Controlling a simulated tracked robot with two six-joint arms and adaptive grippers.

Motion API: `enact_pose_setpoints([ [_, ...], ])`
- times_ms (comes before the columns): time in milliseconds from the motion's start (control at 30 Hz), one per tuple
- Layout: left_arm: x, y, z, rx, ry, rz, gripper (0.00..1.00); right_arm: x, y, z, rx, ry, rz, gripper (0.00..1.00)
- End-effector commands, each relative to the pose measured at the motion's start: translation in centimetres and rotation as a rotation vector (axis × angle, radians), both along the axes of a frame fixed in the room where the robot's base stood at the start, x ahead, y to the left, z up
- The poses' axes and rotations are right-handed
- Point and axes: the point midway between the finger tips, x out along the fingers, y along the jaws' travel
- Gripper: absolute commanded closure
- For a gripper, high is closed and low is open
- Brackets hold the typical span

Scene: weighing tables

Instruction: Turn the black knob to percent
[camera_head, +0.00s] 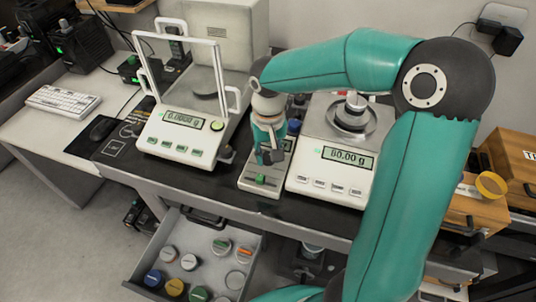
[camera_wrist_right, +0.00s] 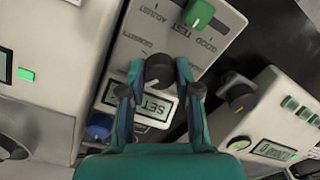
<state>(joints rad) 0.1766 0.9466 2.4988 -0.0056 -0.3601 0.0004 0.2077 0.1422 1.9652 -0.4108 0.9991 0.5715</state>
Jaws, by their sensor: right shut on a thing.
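A narrow grey control box (camera_head: 251,184) stands on the dark table between two balances. My right gripper (camera_head: 268,156) points down over it. In the right wrist view the box face (camera_wrist_right: 140,35) appears upside down, with a black knob (camera_wrist_right: 158,70), small printed labels around it and a display (camera_wrist_right: 150,108) reading SET. My right gripper's fingers (camera_wrist_right: 160,66) are shut on the black knob, one on each side. Which label the knob points to cannot be told. My left gripper is not in view.
A green lever (camera_wrist_right: 198,14) sits on the same box, close to the knob. A balance with a glass shield (camera_head: 181,135) stands left, and a balance reading 80.00 g (camera_head: 330,172) right. An open drawer (camera_head: 150,262) with several coloured jars lies below.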

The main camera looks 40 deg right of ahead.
Motion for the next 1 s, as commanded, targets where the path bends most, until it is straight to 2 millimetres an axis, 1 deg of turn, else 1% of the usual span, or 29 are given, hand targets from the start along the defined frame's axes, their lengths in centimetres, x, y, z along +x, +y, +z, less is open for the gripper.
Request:
enact_pose_setpoints([
  [500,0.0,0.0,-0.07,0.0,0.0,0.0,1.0,0.02,-0.01,0.05,-0.001,-0.001,-0.021,1.0],
  [533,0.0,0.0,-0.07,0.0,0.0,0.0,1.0,0.02,-0.01,0.05,-0.001,-0.001,-0.021,0.63],
  [633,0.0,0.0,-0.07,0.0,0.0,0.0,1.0,0.02,0.0,0.04,-0.001,-0.001,-0.021,0.46],
  [667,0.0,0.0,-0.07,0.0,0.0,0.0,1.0,0.02,0.0,0.04,-0.001,-0.001,-0.021,0.43],
  [1000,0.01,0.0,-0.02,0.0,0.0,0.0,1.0,0.04,0.0,0.2,-0.001,-0.001,-0.02,0.43],
])
